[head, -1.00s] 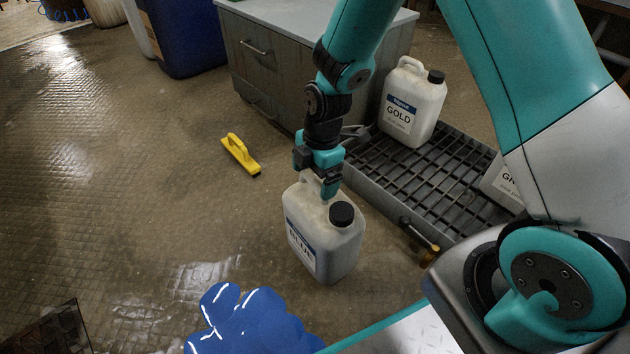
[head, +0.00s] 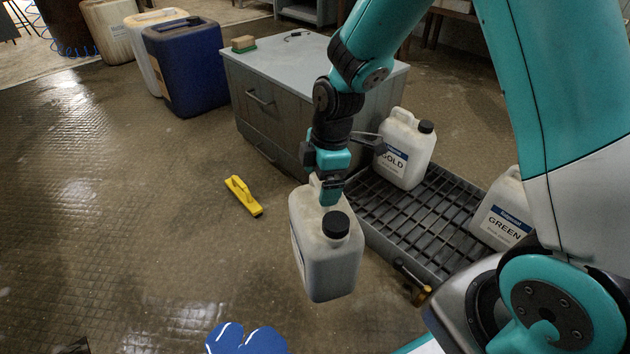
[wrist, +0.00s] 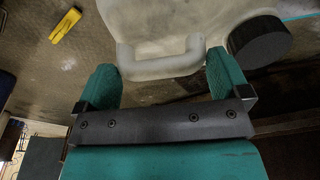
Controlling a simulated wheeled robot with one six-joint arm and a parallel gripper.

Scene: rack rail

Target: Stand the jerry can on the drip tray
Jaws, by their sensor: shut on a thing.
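A whitish jerry can (head: 325,255) with a black cap hangs from my gripper (head: 331,192), to the left of the drip tray in the head view. Its label is turned mostly out of sight. My gripper is shut on its handle, which shows between the two teal fingers in the wrist view (wrist: 160,62). The grey drip tray (head: 400,240) has a slatted grid. A GOLD jerry can (head: 405,150) stands at its far end and a GREEN jerry can (head: 503,210) at its right side. The grid between them is bare.
A grey cabinet (head: 300,85) stands behind the tray. A yellow scrubber-like tool (head: 243,196) lies on the wet floor at left. A blue object (head: 243,340) is at the bottom edge. A blue drum (head: 187,70) stands at the back left.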

